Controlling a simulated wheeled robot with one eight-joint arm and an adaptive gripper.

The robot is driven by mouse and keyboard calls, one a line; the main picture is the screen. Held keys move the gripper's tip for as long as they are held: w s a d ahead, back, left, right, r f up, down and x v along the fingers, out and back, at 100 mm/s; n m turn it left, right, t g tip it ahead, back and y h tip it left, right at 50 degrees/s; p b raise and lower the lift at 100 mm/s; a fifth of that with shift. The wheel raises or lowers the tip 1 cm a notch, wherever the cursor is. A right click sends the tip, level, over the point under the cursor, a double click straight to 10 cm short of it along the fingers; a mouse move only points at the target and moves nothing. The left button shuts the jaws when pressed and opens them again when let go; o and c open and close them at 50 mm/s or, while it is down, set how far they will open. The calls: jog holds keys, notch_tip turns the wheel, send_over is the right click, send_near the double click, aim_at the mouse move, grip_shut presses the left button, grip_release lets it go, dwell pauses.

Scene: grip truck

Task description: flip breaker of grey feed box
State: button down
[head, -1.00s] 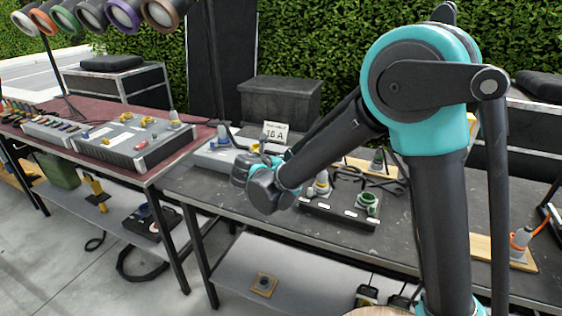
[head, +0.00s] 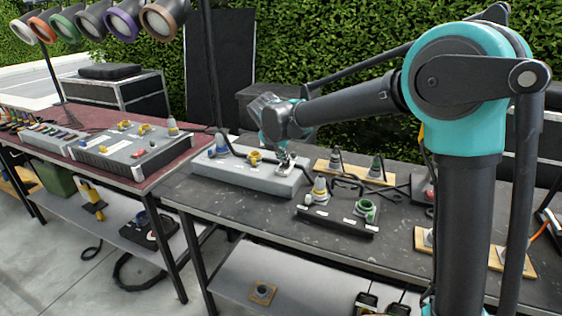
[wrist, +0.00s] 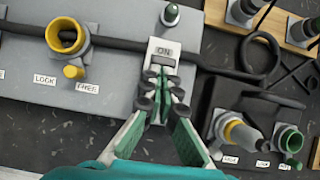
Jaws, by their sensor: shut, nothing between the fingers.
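The grey feed box (head: 235,175) lies on the dark table, left of the middle in the head view. It also fills the left of the wrist view (wrist: 115,112), with a yellow socket (wrist: 66,37) and LOCK and FREE labels. Its breaker (wrist: 161,48) is a pale plate with ON printed at the top, near the box's right end. My gripper (wrist: 160,75) is shut and empty, with its fingertips over the breaker's lower part and hiding it. I cannot tell whether they touch. In the head view my gripper (head: 284,158) points down at the box's right end.
A black box (head: 335,221) with grey and green connectors stands right of the feed box. Black cables run across the box and table. A larger grey unit (head: 130,150) stands on the red-topped table at left.

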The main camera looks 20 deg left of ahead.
jog(key=shift+w+r+g, duration=0.15)
jog(key=shift+w+g, duration=0.4)
jog(key=shift+g, duration=0.35)
jog(key=shift+w, duration=0.15)
jog(key=shift+w, duration=0.1)
jog(key=shift+r, duration=0.15)
jog(key=shift+r, duration=0.65)
jog(key=v, duration=1)
jog(key=shift+w+r, duration=0.15)
jog(key=shift+w, duration=0.25)
